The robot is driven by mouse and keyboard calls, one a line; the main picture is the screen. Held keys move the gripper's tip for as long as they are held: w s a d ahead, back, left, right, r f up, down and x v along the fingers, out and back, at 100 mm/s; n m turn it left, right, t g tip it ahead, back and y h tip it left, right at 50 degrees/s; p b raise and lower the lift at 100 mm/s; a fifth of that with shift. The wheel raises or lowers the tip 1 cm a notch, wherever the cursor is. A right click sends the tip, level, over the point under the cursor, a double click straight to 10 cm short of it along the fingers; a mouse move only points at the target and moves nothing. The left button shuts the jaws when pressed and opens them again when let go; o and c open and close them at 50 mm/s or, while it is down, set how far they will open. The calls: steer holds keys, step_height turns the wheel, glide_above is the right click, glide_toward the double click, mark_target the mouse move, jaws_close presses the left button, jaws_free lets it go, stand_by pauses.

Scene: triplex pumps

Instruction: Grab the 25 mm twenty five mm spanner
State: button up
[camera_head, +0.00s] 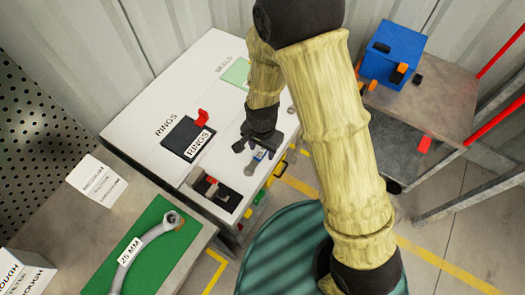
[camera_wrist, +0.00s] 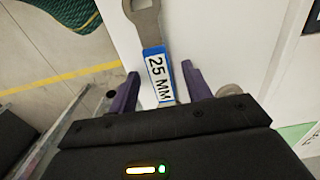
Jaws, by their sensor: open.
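The spanner (camera_wrist: 158,66) has a grey metal head and a blue handle section with a white "25 MM" label. In the wrist view its label lies between the two purple fingers of my gripper (camera_wrist: 159,76). The fingers are open, with a gap on each side of the spanner. Its lower end is hidden by the gripper body. In the head view my gripper (camera_head: 251,148) is over the front edge of the white table, at the small blue-and-grey spanner (camera_head: 256,160). The height between fingers and spanner cannot be told.
The white worktop (camera_head: 205,75) carries a black "RINGS" block (camera_head: 188,138) and a black holder (camera_head: 216,192). A curved grey tool (camera_head: 145,247), also labelled "25 MM", lies on a green mat (camera_head: 88,270). A blue box (camera_head: 392,50) stands at the upper right.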

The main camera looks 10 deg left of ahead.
mark_target(262, 151)
stand_by(0.3)
jaws_close()
steer(key=shift+r, duration=0.1)
step_height(262, 151, up, 10)
steer(key=p, duration=0.1)
stand_by(0.4)
stand_by(0.4)
